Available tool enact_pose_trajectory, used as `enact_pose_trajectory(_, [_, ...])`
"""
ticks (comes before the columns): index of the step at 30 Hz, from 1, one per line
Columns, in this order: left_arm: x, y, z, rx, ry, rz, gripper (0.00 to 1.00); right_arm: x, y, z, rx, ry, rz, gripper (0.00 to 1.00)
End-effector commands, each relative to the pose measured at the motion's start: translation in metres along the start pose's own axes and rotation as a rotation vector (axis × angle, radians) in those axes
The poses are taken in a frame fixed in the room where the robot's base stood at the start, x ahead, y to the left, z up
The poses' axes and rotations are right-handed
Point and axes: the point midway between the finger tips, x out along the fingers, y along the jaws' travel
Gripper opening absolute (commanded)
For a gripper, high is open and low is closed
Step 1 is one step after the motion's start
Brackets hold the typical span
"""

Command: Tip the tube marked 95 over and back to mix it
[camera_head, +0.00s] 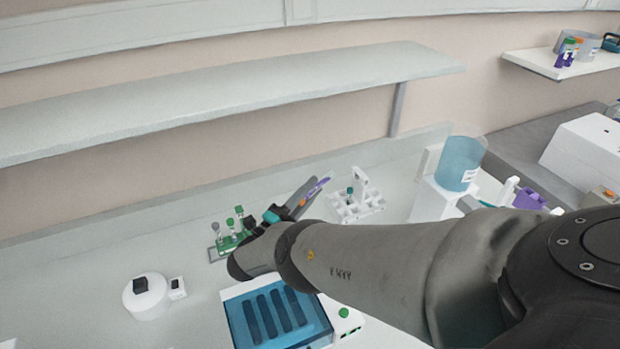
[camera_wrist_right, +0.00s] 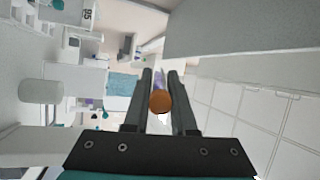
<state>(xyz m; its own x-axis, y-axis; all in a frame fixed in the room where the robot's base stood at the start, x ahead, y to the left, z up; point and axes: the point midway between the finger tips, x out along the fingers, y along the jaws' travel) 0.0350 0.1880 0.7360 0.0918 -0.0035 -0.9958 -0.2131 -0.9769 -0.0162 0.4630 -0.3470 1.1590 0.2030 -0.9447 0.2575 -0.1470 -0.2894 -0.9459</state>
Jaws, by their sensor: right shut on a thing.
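My right gripper (camera_head: 306,194) is shut on a tube (camera_head: 319,187), raised above the bench and tilted. The tube shows purple along its body. In the right wrist view its orange end (camera_wrist_right: 160,102) sits between the two fingers (camera_wrist_right: 160,88), with purple beyond it. I cannot read a number on the held tube. A printed mark like 95 (camera_wrist_right: 87,14) shows at the upper left of the wrist view; I cannot tell what it is on. My left gripper is not in view.
A white rack (camera_head: 345,211) with a teal-capped tube stands behind my gripper. A blue-lidded box (camera_head: 241,325), a white round device (camera_head: 147,301) and a blue beaker (camera_head: 457,165) stand around. A long shelf (camera_head: 230,98) runs above.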

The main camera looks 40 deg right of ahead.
Motion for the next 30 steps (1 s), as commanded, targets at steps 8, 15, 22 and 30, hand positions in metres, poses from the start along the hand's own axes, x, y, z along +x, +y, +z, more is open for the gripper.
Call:
enact_pose_trajectory(8, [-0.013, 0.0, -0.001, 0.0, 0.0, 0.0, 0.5, 0.002, 0.004, 0.001, -0.009, -0.026, 0.124, 0.0])
enact_pose_trajectory(15, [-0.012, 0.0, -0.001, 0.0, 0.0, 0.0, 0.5, 0.001, 0.002, 0.001, -0.01, -0.04, 0.189, 0.0])
enact_pose_trajectory(22, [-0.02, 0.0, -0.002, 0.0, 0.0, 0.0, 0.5, 0.001, 0.004, 0.001, -0.019, -0.075, 0.347, 0.0])
enact_pose_trajectory(30, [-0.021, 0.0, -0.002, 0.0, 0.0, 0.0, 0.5, 0.001, 0.005, 0.0, -0.028, -0.118, 0.553, 0.0])
